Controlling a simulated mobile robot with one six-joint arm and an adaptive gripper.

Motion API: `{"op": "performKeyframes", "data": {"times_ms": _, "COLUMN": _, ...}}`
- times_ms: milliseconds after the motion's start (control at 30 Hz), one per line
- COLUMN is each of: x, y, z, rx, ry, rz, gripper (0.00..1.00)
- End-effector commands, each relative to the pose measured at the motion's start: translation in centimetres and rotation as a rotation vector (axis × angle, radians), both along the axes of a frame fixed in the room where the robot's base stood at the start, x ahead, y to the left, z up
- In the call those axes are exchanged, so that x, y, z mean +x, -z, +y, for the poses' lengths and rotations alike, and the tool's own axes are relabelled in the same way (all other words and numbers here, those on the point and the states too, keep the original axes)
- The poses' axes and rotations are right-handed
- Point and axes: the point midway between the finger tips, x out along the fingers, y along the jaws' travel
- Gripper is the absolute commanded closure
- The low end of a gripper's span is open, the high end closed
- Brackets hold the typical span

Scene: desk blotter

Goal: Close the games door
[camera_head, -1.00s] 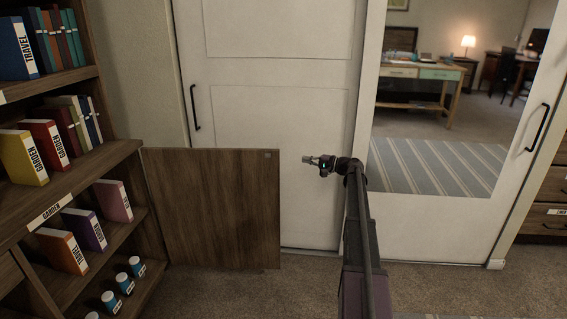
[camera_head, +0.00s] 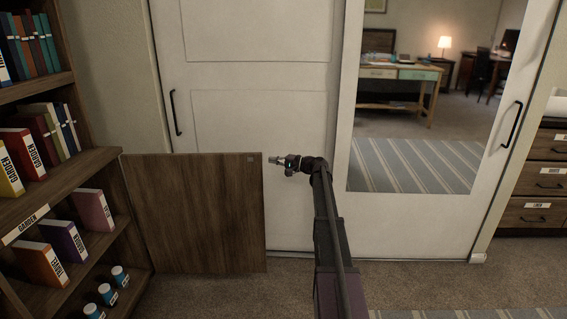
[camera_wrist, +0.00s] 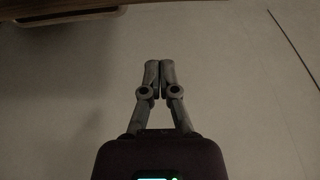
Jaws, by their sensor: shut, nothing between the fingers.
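The games door (camera_head: 195,213) is a brown wooden panel hinged at the right side of the bookcase. It stands open, swung out to the right, with a small light square near its top right corner. My gripper (camera_head: 270,159) is shut and empty just right of that corner, pointing left. I cannot tell whether it touches the door. In the wrist view my gripper (camera_wrist: 160,68) has its fingertips together, and a brown edge (camera_wrist: 60,18), which looks like the door, shows at the top left.
The bookcase (camera_head: 88,165) at the left holds books and several small jars. White sliding doors (camera_head: 258,120) stand behind, one with a mirror (camera_head: 425,130). A drawer unit (camera_head: 540,180) is at the far right. Carpet (camera_head: 215,295) in front is clear.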

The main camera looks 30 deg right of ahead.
Motion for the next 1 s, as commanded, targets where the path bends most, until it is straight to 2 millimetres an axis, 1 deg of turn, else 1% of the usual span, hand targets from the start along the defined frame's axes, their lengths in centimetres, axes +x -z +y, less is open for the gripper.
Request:
{"op": "performKeyframes", "data": {"times_ms": 33, "x": 0.7, "y": 0.0, "z": 0.6, "rx": 0.0, "ry": -0.002, "rz": 0.0, "gripper": 1.0}}
{"op": "performKeyframes", "data": {"times_ms": 200, "x": 2.7, "y": 0.0, "z": 2.3, "rx": 0.0, "ry": -0.002, "rz": 0.0, "gripper": 1.0}}
{"op": "performKeyframes", "data": {"times_ms": 300, "x": 0.9, "y": 0.0, "z": 3.1, "rx": 0.0, "ry": 0.0, "rz": 0.0, "gripper": 1.0}}
{"op": "performKeyframes", "data": {"times_ms": 500, "x": -0.6, "y": 0.0, "z": 4.0, "rx": 0.0, "ry": -0.001, "rz": 0.0, "gripper": 1.0}}
{"op": "performKeyframes", "data": {"times_ms": 633, "x": -1.0, "y": 0.0, "z": 4.2, "rx": 0.0, "ry": -0.001, "rz": 0.0, "gripper": 1.0}}
{"op": "performKeyframes", "data": {"times_ms": 967, "x": -1.0, "y": 0.0, "z": 4.2, "rx": 0.0, "ry": -0.001, "rz": 0.0, "gripper": 1.0}}
{"op": "performKeyframes", "data": {"times_ms": 1000, "x": -1.0, "y": 0.0, "z": 3.6, "rx": 0.0, "ry": 0.001, "rz": 0.0, "gripper": 1.0}}
